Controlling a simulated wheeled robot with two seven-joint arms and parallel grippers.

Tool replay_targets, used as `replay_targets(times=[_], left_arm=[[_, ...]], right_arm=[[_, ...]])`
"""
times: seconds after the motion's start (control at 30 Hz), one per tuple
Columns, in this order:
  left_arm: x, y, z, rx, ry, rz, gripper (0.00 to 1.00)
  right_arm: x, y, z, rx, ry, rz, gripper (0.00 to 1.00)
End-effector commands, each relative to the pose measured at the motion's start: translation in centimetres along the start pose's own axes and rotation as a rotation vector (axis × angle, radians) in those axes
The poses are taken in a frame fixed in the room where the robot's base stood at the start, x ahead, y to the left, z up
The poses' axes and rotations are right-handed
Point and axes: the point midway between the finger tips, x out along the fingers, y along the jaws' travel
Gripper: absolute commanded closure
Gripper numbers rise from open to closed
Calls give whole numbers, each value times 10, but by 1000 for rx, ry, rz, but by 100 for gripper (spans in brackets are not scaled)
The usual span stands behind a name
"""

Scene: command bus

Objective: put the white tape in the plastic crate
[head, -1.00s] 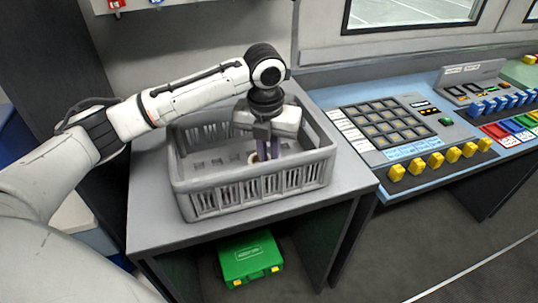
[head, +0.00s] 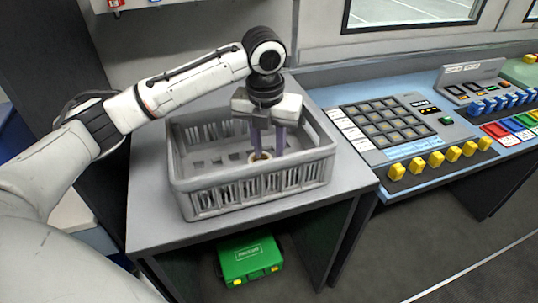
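The grey plastic crate (head: 183,183) stands on the grey table. My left gripper (head: 268,150) points straight down into it, with its two purple fingers spread apart. The tape (head: 259,159), a small pale ring with a tan edge, is inside the crate, low down near the floor. The left fingertip overlaps the ring in the picture; I cannot tell whether they touch. The crate's front wall partly hides the area below the tape. My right gripper is out of view.
A control console (head: 400,140) with yellow knobs and a keypad stands right of the table. A green case (head: 250,258) sits under the table. The rest of the crate floor looks empty. The tabletop around the crate is clear.

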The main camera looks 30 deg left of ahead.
Motion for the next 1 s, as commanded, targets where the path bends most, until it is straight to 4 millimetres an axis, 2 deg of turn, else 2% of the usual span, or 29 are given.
replay_targets(times=[0.2, 0.4, 0.57, 0.87, 0.97, 1.0], left_arm=[[-50, 0, 1, 0, -5, -1, 70], [-82, -1, 0, 0, -2, -1, 70], [-94, 0, 0, -1, -1, 0, 70], [-95, 0, 0, -1, 0, 0, 70], [-97, -10, 2, -6, -14, -33, 70], [-101, -22, 5, -11, -31, -73, 70]], right_arm=[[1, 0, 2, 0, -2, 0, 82], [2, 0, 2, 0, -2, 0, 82], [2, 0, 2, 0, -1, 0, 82], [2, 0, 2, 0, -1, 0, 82], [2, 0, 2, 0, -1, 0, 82], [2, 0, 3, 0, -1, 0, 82]])
